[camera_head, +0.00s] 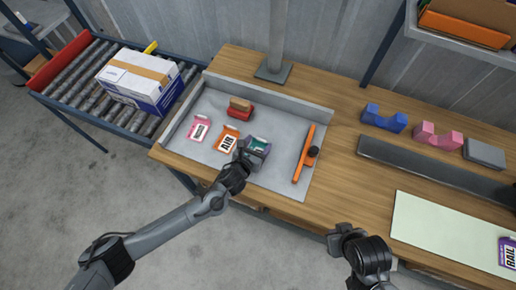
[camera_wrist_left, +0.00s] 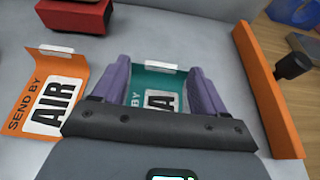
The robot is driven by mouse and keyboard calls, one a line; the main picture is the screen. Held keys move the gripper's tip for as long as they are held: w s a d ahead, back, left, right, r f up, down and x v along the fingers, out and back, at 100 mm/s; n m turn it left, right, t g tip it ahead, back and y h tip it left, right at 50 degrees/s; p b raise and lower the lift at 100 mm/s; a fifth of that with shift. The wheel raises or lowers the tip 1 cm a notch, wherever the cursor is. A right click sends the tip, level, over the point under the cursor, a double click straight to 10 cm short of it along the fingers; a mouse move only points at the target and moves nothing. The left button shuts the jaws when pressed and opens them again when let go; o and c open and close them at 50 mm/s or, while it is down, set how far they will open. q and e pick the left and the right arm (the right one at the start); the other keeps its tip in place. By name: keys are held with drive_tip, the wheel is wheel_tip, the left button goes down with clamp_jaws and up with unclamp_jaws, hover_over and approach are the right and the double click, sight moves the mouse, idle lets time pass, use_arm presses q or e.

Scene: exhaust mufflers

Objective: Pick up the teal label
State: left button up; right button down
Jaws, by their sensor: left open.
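The teal label (camera_wrist_left: 158,82) lies on the grey mat of the work area, between the two purple fingers of my left gripper (camera_wrist_left: 155,88). Its top edge has a white tab, and a white panel with a large black "A" shows partly; the gripper body hides its lower part. In the head view the teal label (camera_head: 259,144) shows as a small patch at my left gripper (camera_head: 256,150). The left gripper is open around the label, its fingers on either side. I cannot tell whether they touch it. My right gripper (camera_head: 345,237) is over the table's front edge, its fingers unclear.
An orange "AIR" label (camera_head: 228,139) lies left of the teal one, with a pink label (camera_head: 199,130) further left. A red block (camera_head: 239,113) stands behind. A purple "RAIL" label (camera_head: 508,252) is at far right.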

sight(261, 144)
use_arm(q)
drive_tip(key=shift+x, duration=1.8)
drive_tip(key=shift+r, duration=0.1)
drive_tip(key=c, duration=1.1)
drive_tip(key=shift+o, duration=0.2)
